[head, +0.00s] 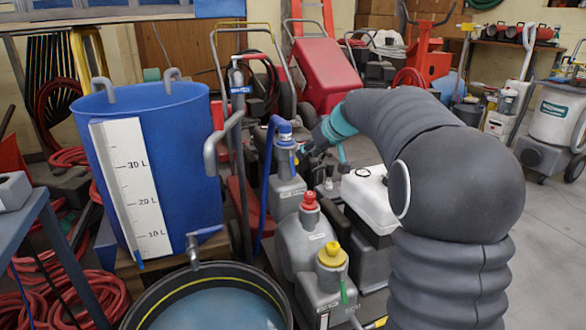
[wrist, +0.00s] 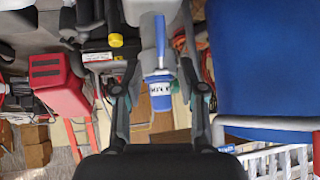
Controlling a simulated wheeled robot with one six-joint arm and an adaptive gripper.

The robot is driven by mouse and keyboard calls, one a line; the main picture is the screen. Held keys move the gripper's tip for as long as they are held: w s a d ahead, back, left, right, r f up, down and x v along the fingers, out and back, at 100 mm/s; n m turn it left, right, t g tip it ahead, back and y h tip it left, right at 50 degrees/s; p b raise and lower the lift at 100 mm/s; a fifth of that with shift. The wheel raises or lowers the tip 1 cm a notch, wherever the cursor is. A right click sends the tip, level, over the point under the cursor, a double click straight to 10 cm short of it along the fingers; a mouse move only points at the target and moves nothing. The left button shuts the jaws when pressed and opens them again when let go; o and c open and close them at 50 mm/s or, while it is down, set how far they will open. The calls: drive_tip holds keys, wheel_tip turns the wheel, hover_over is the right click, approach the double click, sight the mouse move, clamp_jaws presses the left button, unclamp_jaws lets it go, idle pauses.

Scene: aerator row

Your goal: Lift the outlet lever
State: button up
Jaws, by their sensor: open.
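A grey unit (head: 287,190) stands in the middle of the head view with a blue collar (head: 284,130) on top. A thin blue lever (head: 268,165) curves down its left side. In the wrist view the labelled blue collar (wrist: 161,92) and a blue lever (wrist: 162,40) lie between my fingers. My gripper (head: 303,146) is at the top of this unit, on its right side in the head view. In the wrist view my gripper (wrist: 156,75) is open, with a finger on each side of the collar. I cannot tell whether either finger touches it.
A blue tank (head: 170,165) with a litre scale, a tap (head: 193,250) and a blue tap handle (head: 208,231) stands left. A round tub (head: 205,300) of water is below. Red-capped (head: 309,203) and yellow-capped (head: 332,258) units stand nearer. Free floor lies right.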

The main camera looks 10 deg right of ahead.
sight(293, 172)
drive_tip(key=x, duration=1.1)
clamp_jaws()
